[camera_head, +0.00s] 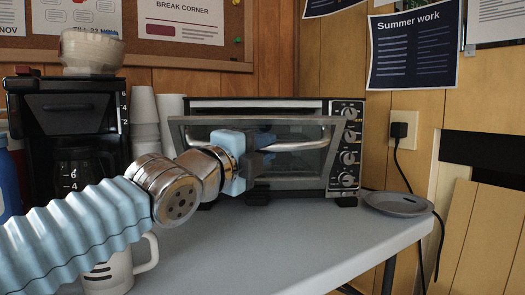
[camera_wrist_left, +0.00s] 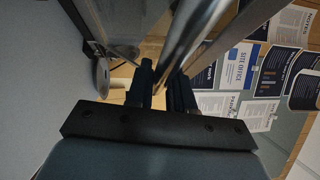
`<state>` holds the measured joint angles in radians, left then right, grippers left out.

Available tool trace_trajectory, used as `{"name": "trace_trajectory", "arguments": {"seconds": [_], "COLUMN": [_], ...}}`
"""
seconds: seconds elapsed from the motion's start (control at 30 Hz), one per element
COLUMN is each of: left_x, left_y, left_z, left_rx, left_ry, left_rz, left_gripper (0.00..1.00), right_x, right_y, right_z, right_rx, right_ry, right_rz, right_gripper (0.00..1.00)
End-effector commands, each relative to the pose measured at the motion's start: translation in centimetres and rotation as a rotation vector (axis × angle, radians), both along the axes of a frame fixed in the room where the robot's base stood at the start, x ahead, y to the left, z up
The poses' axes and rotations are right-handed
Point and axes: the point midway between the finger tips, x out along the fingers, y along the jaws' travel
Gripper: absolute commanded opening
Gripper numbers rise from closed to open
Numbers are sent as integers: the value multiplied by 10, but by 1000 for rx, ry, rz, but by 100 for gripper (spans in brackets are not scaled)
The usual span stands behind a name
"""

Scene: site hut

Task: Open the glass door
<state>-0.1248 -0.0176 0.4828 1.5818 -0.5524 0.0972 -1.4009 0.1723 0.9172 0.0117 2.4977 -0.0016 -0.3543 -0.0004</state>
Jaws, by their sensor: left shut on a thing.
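The glass door (camera_head: 295,163) is on the front of a toaster oven (camera_head: 348,112) on the table. Its top edge leans out from the oven, so it is partly open, with a gap above it. A metal bar handle (camera_head: 309,145) runs across the door. My left gripper (camera_head: 262,142) reaches in from the left and is shut on the handle; its fingertips are partly hidden behind its blue body. In the left wrist view, the dark fingers (camera_wrist_left: 163,85) are around the shiny handle bar (camera_wrist_left: 192,40). My right gripper is not in view.
A coffee maker (camera_head: 62,130), stacked cups (camera_head: 145,118) and a white mug (camera_head: 108,272) stand left of the oven, near my left arm. A grey plate (camera_head: 398,204) lies at the table's right edge. The tabletop (camera_head: 270,240) before the oven is clear.

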Motion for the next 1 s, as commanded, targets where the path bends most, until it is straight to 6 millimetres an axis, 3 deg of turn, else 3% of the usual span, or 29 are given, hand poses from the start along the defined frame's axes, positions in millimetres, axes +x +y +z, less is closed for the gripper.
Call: {"name": "trace_trajectory", "arguments": {"seconds": [0.2, 0.23, 0.37, 0.77, 0.97, 1.0], "left_x": [3, 3, 2, -4, -25, -33], "left_y": [1, 1, 1, 1, 14, 18], "left_z": [-4, -4, -3, 1, 3, -2], "left_rx": [2, 2, 2, 6, 1, 1], "left_ry": [9, 9, 6, 1, 1, -3], "left_rz": [4, 4, 3, -2, -2, -3], "left_gripper": [0, 25, 42, 42, 42, 42], "right_x": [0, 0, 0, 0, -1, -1], "right_y": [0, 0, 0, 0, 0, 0], "right_z": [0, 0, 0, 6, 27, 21], "right_rx": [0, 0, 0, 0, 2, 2], "right_ry": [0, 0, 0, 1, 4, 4], "right_rz": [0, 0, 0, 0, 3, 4], "right_gripper": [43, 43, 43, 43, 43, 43]}}
